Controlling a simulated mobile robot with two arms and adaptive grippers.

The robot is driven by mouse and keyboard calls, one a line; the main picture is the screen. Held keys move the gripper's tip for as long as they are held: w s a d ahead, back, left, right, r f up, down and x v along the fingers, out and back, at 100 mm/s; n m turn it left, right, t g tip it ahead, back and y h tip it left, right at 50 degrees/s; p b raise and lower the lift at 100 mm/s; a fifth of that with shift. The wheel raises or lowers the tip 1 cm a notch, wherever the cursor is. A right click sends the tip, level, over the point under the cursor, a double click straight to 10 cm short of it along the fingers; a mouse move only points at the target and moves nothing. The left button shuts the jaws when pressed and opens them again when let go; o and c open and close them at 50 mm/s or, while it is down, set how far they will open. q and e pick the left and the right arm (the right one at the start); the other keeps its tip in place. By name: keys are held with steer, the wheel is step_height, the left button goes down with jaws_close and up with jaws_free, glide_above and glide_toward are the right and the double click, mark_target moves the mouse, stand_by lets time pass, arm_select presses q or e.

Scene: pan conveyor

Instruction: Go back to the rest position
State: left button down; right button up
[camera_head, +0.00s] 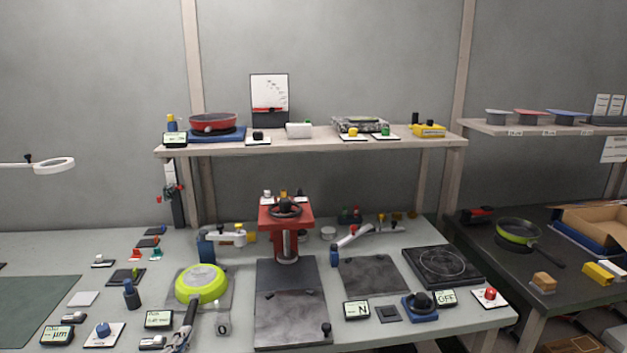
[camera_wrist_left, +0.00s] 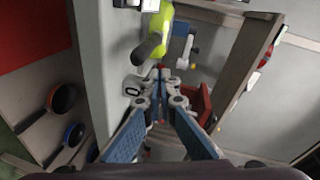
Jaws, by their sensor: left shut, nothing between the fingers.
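My left gripper (camera_head: 180,338) is at the bottom edge of the head view, close to the end of the handle of a lime-green pan (camera_head: 201,284). The pan lies on a grey plate on the workbench, its handle towards me. In the left wrist view my left gripper (camera_wrist_left: 161,75) has its fingertips together with nothing between them. The green pan (camera_wrist_left: 158,22) and its dark handle are just beyond the tips. I cannot tell whether the tips touch the handle. My right gripper is not in view.
The workbench (camera_head: 120,225) carries a red press (camera_head: 286,225), a black hotplate (camera_head: 443,266) and several small devices and displays. A shelf (camera_head: 300,145) above holds a red pan (camera_head: 213,122). A dark side table at the right holds another green pan (camera_head: 517,231).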

arm_select(q)
steer(key=s+d+f+n+g, duration=0.3)
steer(key=s+f+n+g, duration=0.15)
steer(key=s, duration=0.75)
steer(key=s+d+f+n+g, duration=0.35)
steer(key=s+f, duration=0.25)
steer(key=s, duration=0.6)
steer(key=s+d+f+n+g, duration=0.2)
steer(key=s+f+n+g, duration=0.3)
steer(key=s, duration=0.6)
step_height(320, 180, down, 24)
steer(key=s, duration=0.1)
steer(key=s+a+f+g, duration=0.2)
steer(key=s+a+f, duration=0.1)
steer(key=s+f, duration=1.4)
steer(key=shift+s+f, duration=0.4)
steer(key=shift+s, duration=0.2)
